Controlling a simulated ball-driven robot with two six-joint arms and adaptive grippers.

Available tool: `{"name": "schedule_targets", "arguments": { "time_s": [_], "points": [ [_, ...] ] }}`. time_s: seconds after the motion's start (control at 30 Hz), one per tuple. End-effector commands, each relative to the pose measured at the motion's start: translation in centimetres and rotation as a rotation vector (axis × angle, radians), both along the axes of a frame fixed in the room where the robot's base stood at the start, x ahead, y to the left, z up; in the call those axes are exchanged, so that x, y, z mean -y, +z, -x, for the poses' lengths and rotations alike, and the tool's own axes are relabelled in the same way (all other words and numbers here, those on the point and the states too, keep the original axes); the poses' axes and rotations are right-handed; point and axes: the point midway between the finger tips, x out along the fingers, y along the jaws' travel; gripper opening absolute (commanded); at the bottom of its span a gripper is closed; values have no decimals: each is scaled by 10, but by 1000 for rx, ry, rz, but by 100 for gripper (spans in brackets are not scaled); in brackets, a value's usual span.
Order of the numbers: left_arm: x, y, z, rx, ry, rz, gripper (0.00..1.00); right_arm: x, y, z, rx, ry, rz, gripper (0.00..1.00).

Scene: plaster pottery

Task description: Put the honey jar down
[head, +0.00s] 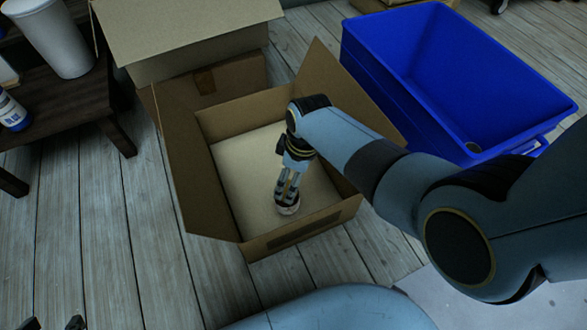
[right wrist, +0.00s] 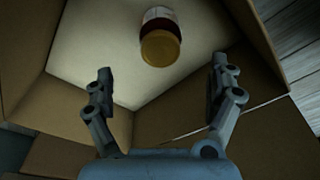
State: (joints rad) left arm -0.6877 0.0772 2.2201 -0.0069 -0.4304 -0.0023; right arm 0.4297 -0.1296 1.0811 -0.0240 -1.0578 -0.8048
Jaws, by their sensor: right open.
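The honey jar stands or lies on the floor of the open cardboard box (head: 236,175); its exact tilt is hard to tell. In the right wrist view the jar (right wrist: 160,48) shows a golden lid and a white and dark red label. In the head view only a small part of the jar (head: 287,209) shows below my right gripper (head: 286,196). The right gripper reaches down into the box. In the wrist view its two fingers (right wrist: 162,82) are spread wide, with the jar between and beyond the tips, touching neither. Small dark tips at the bottom left of the head view may be my left gripper.
A blue bin (head: 440,75) stands right of the box, with a small round thing in it. Another cardboard box (head: 190,45) stands behind. A dark wooden table (head: 75,105) at left holds a white cup (head: 52,35) and a bottle (head: 12,112). Open flaps surround my right gripper.

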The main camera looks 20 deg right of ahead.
Motion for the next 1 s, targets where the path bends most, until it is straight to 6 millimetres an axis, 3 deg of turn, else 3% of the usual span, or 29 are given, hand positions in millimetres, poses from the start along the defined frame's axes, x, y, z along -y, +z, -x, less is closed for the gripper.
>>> {"name": "schedule_targets", "arguments": {
  "time_s": [0.43,0.57,0.67,0.77,0.8,1.0],
  "points": [
    [0,3,-1,-41,2,-1,40,5,6,3,17,-19,2,90],
    [0,3,-1,-40,2,-1,40,27,19,14,117,-125,8,90],
    [0,3,0,-41,2,-1,40,53,52,29,260,-253,3,90],
    [0,3,0,-41,2,-1,40,77,103,53,419,-383,-27,90],
    [0,3,0,-41,3,-1,40,85,123,71,470,-435,-45,90],
    [0,3,0,-41,3,-1,40,101,170,167,531,-623,-139,90]
  ]
}}
